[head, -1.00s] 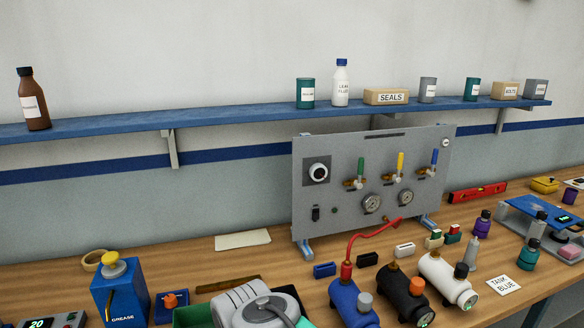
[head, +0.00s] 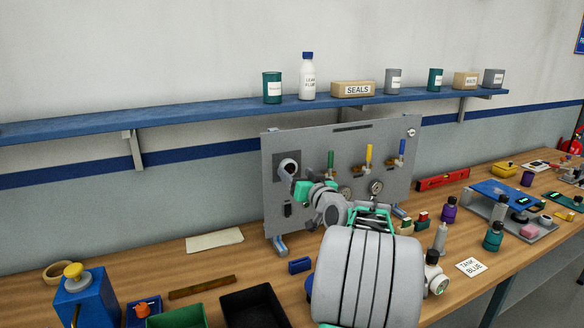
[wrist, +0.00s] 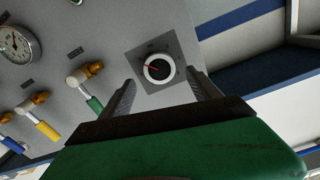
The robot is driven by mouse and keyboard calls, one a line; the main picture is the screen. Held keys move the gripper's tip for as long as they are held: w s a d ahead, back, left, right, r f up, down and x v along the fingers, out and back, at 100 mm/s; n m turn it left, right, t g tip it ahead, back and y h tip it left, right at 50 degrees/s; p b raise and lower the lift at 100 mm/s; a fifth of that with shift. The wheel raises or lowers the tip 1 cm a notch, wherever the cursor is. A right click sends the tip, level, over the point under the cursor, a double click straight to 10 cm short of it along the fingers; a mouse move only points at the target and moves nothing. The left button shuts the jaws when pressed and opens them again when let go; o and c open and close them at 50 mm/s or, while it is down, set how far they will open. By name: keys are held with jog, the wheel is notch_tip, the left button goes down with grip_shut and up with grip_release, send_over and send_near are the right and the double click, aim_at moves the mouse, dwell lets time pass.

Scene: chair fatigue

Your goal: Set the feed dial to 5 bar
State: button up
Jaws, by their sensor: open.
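The feed dial (wrist: 158,69) is a round knob with a white rim, dark face and red pointer mark, on a dark square plate on the grey panel (head: 345,150). In the wrist view the red mark points to the picture's left; the scale is too small to read. My gripper (wrist: 160,80) is open and faces the panel. In the wrist view the dial shows between the fingertips, slightly beyond them, with no visible contact. In the head view the dial (head: 287,166) is partly hidden by my gripper.
Levers with green, yellow and blue handles (head: 402,148) and a gauge (head: 376,188) sit to the dial's right in the head view. A shelf with bottles and boxes (head: 353,89) runs above the panel. The bench below holds a black bin (head: 254,308) and a blue grease dispenser (head: 86,295).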

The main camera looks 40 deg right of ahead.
aim_at(290, 168)
jog(key=p+x, duration=0.1)
jog(key=x, duration=0.3)
jog(key=c, duration=1.4)
